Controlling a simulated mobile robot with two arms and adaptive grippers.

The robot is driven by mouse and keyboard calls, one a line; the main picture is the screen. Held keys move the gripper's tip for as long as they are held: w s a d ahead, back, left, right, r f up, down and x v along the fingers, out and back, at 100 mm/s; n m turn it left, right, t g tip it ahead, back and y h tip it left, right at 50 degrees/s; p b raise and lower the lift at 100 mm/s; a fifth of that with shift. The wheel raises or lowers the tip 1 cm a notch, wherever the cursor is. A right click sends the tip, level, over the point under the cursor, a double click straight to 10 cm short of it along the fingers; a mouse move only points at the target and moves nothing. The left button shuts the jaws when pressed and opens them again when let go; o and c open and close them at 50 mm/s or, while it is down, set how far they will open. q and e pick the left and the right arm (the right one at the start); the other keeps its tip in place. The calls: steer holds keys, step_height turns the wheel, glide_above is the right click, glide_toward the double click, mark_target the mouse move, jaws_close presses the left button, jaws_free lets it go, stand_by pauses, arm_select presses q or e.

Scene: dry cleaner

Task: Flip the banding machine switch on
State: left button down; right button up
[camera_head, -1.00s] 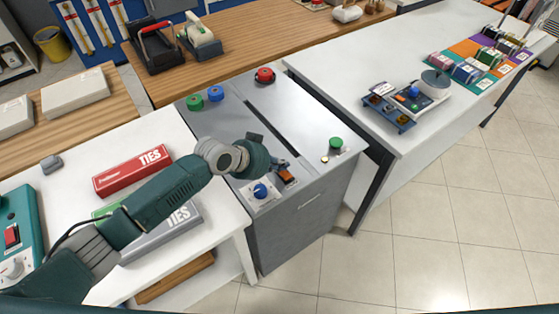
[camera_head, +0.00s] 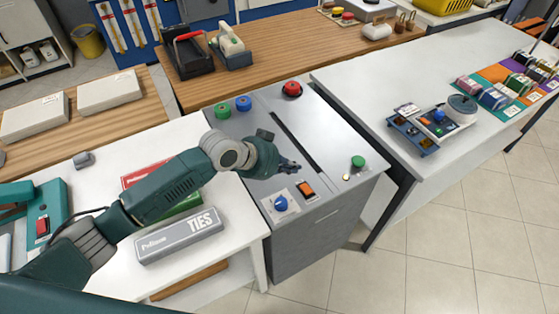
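The banding machine (camera_head: 345,135) is a grey cabinet with a long dark slot in its top. An orange rocker switch (camera_head: 305,188) sits in a dark frame near its front edge, beside a blue knob (camera_head: 281,203) on a white plate. My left gripper (camera_head: 293,166) is over the machine top, just behind the switch in the picture and apart from it. Its dark fingers are small and seen from the side, so their opening is unclear; nothing shows in them. Which way the rocker is tipped is too small to tell. My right gripper is not in view.
The machine top also has a red button (camera_head: 292,89), a green button (camera_head: 358,162), and green and blue round knobs (camera_head: 243,103) at the back left. TIES boxes (camera_head: 180,236) lie on the white table at left. A white counter (camera_head: 400,85) stands at right.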

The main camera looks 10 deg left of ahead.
arm_select(q)
steer(key=shift+w+b+v, duration=0.15)
steer(key=shift+b+v, duration=0.05)
steer(key=shift+v, duration=1.1)
steer(key=shift+w+b+v, duration=0.15)
steer(key=shift+b+v, duration=0.05)
steer(key=shift+v, duration=1.05)
steer(key=shift+a, duration=0.15)
